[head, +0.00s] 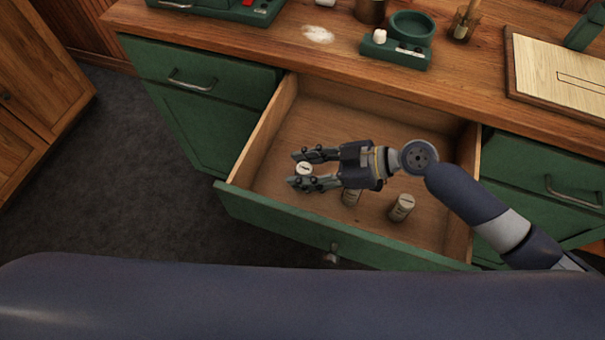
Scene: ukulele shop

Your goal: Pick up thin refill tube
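One tube (304,169), with a whitish round top, stands between the fingers of my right gripper (303,169). The fingers are spread on either side of it, with slight gaps showing. A second tube (350,198) is partly hidden under the gripper. A third tube (401,207) stands further right, slightly wider looking. I cannot tell by label which is the thin refill tube. My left gripper is out of view.
The drawer's green front (285,222) and wooden side walls surround the gripper. The wooden counter (260,45) above holds a green dish stand (410,36), a white powder patch (318,34) and a pale board (560,78). The back of the drawer is bare.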

